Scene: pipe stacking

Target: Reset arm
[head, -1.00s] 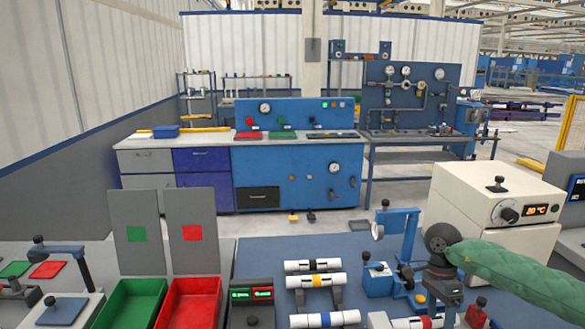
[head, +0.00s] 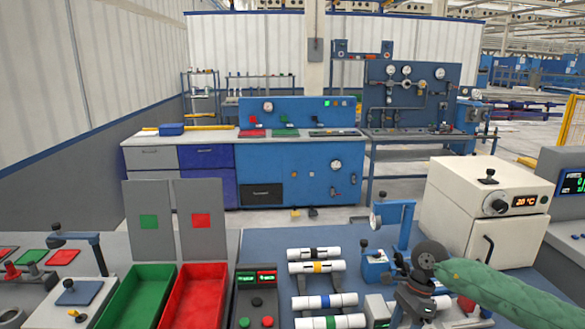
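My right arm comes in from the right in a green sleeve. My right gripper (head: 412,309) points down over the bench, right of the pipes and apart from them. Its fingertips are too small and dark to show whether they are open. My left gripper is not in view.
A green bin (head: 139,296) and a red bin (head: 194,296) stand left of a button box (head: 256,300). A blue gauge stand (head: 398,228) is just behind my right gripper. A cream oven (head: 475,205) stands behind my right arm.

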